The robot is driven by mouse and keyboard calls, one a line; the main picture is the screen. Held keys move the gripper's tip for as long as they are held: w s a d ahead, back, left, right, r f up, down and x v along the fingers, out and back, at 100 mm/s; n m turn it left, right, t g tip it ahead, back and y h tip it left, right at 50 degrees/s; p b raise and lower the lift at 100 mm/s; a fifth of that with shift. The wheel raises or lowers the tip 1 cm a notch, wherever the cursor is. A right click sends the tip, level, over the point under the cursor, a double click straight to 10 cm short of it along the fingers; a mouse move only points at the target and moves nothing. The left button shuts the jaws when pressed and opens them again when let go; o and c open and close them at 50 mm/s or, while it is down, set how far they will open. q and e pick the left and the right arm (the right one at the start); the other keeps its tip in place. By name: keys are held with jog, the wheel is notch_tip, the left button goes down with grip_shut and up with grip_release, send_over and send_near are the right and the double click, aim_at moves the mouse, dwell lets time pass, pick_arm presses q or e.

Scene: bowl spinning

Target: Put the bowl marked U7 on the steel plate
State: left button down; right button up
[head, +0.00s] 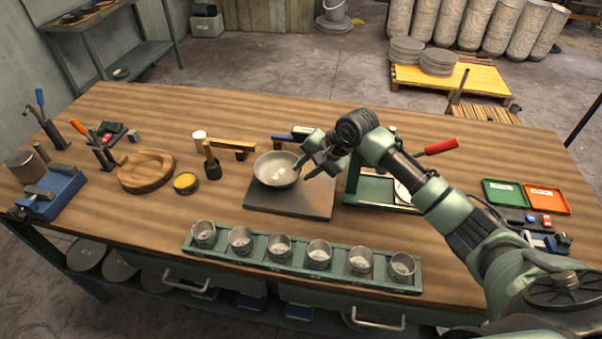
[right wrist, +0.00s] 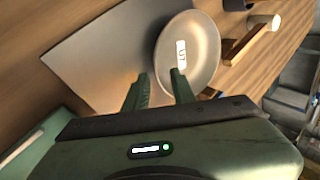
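The pale grey bowl (head: 270,168) has a white label inside; it reads U7 in the right wrist view (right wrist: 198,50). It sits over the back left part of the dark grey steel plate (head: 300,204), whose surface also shows in the right wrist view (right wrist: 105,55). I cannot tell whether its base touches the plate fully. My right gripper (head: 312,166) is at the bowl's right side. In the right wrist view its fingers (right wrist: 160,85) stand apart, one outside the rim and one over the bowl's inside, with a visible gap. My left gripper is out of view.
A green rack with several small cups (head: 300,260) lies along the front. A green press with a red handle (head: 440,146) stands right of the plate. A wooden ring (head: 147,172), a yellow-filled pot (head: 186,182) and a mallet (head: 232,148) are left.

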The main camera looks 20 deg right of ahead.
jog(key=b+v, duration=0.1)
jog(key=v, duration=0.8)
jog(key=shift+r, duration=0.2)
